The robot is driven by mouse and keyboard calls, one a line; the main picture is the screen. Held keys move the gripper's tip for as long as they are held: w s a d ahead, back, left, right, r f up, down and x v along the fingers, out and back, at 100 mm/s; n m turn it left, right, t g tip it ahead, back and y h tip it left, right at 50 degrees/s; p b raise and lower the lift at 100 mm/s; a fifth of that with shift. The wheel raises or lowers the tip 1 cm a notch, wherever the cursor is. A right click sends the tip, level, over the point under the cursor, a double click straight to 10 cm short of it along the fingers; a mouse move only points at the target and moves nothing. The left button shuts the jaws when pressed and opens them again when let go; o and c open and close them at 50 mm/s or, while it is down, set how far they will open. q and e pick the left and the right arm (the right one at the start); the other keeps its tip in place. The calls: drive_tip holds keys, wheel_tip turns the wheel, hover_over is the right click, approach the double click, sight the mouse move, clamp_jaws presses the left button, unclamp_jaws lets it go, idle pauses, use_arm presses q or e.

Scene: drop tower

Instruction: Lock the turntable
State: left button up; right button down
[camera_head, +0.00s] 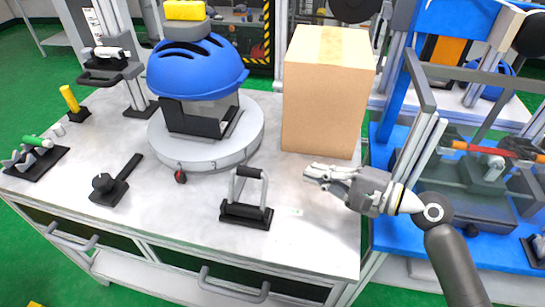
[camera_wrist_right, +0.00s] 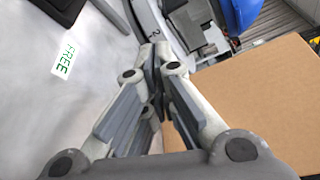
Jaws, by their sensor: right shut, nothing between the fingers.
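The round grey turntable (camera_head: 235,143) stands on the white table, with a blue helmet (camera_head: 195,68) on a black mount over it. A small red knob (camera_head: 180,177) sits at its front rim. In front of it is an upright lever with a black grip (camera_head: 250,172) and black base (camera_head: 246,213). My right gripper (camera_head: 307,173) is shut and empty, to the right of the lever and apart from it, pointing left. In the right wrist view its fingers (camera_wrist_right: 158,60) meet, and a FREE label (camera_wrist_right: 68,53) lies on the surface left of them. My left gripper is not in view.
A cardboard box (camera_head: 325,95) stands just behind my right gripper; it fills the right of the wrist view (camera_wrist_right: 265,100). A black clamp (camera_head: 110,187) and a green-handled tool (camera_head: 36,141) are at the left. A blue bench (camera_head: 385,225) adjoins at right.

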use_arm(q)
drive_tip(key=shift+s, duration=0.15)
use_arm(e)
drive_tip(key=shift+s, duration=0.15)
drive_tip(key=shift+a, duration=0.1)
drive_tip(key=x, duration=1)
drive_tip(key=shift+a+r, duration=0.1)
drive_tip(key=shift+s+a+r, duration=0.1)
drive_tip(key=shift+s+r, duration=0.15)
drive_tip(key=shift+s, duration=0.3)
drive_tip(key=shift+s+a+r, duration=0.15)
drive_tip(key=shift+s+r, duration=0.05)
drive_tip(key=shift+s, duration=0.4)
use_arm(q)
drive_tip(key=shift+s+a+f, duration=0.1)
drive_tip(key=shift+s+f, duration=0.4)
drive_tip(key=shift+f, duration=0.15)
use_arm(e)
drive_tip(key=shift+s+a+r, duration=0.15)
drive_tip(key=shift+s, duration=0.45)
drive_tip(key=shift+r, duration=0.1)
